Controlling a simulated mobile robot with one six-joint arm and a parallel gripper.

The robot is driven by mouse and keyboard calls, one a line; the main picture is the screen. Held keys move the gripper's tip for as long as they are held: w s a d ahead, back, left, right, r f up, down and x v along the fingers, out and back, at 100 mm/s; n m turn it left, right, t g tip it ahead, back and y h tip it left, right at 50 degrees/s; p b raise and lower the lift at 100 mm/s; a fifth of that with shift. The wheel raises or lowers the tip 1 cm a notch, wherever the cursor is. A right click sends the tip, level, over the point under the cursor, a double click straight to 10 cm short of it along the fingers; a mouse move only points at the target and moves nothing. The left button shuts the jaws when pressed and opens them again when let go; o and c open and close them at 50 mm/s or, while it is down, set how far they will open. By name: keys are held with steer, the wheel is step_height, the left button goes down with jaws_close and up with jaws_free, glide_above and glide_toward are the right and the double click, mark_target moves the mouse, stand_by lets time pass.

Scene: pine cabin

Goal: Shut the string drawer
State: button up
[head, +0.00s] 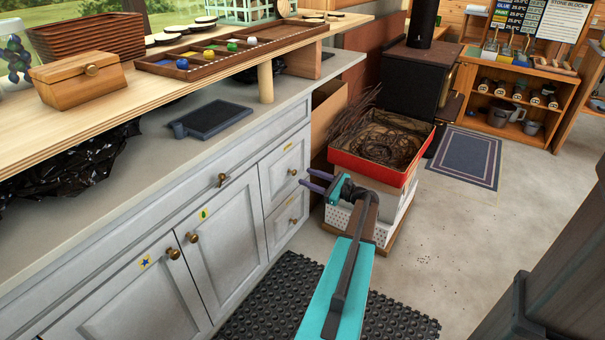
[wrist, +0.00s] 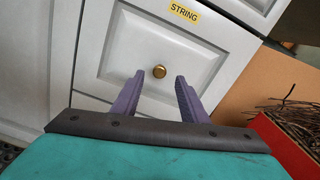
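The string drawer is the lower of two small grey-white drawers at the cabinet's right end in the head view (head: 279,224). In the wrist view its front (wrist: 120,50) carries a yellow STRING label (wrist: 184,13) and a round brass knob (wrist: 158,71). It looks closed or nearly so; I cannot tell whether a small gap remains. My gripper (head: 307,179) has its purple fingers apart and empty, pointing towards the drawer. In the wrist view my gripper (wrist: 158,80) shows the knob between its fingertips, apparently beyond them, with no clear contact.
A red box of dark twigs (head: 375,150) stands on stacked boxes just right of my gripper. A black rubber mat (head: 285,290) lies before the cabinet. Concrete floor (head: 430,240) is open to the right. A wooden shelf (head: 130,90) overhangs the countertop.

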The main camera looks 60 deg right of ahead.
steer(key=s+p, duration=0.1)
steer(key=s, duration=0.7)
steer(key=shift+s, duration=0.25)
steer(key=shift+s, duration=0.1)
